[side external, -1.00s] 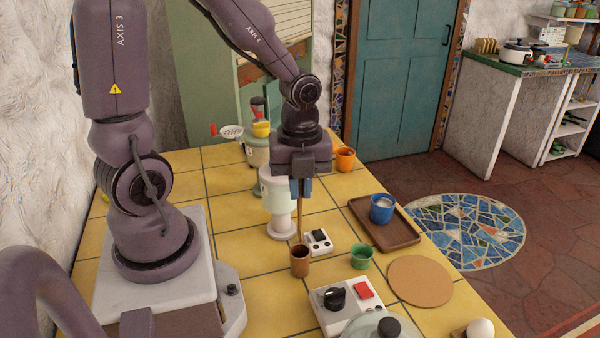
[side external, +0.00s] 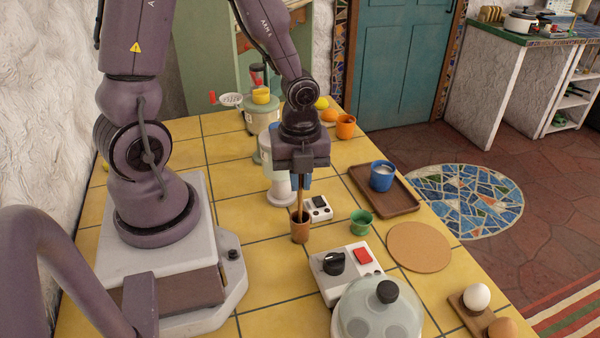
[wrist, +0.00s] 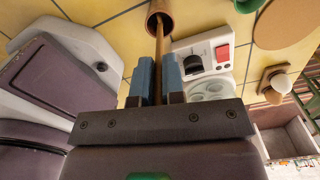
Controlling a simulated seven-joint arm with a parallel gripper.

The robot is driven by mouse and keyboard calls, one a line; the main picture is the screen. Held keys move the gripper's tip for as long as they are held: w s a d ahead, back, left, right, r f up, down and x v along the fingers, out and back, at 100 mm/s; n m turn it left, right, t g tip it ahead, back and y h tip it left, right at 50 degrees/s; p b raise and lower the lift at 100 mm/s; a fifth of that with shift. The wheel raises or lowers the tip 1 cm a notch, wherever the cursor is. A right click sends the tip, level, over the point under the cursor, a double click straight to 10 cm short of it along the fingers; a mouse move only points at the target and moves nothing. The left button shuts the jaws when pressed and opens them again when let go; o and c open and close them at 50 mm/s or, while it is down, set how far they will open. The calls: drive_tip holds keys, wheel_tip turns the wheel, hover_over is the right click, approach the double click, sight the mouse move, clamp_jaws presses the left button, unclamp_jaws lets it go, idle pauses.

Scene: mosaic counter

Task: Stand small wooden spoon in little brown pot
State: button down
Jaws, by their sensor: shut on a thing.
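The small wooden spoon (side external: 300,198) hangs nearly upright from my gripper (side external: 301,184), which is shut on its upper part. The spoon's lower end is inside the mouth of the little brown pot (side external: 300,231), which stands upright on the yellow tiles. In the wrist view the spoon (wrist: 159,55) runs between the blue fingers of my gripper (wrist: 159,80) into the opening of the brown pot (wrist: 160,20). The pot's wall hides the spoon's lower end, so I cannot tell if it touches the bottom.
A green cup (side external: 361,223) and a small white switch box (side external: 317,209) stand close to the pot. A white control box (side external: 345,272) with a red button is in front. A blue cup (side external: 382,176) stands on a brown tray (side external: 400,204). A round cork mat (side external: 419,246) lies at right.

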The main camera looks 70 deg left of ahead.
drive_tip(key=c, duration=1.1)
unclamp_jaws()
drive_tip(key=shift+c, duration=0.2)
wheel_tip(320, 180, up, 13)
drive_tip(key=shift+f, duration=0.1)
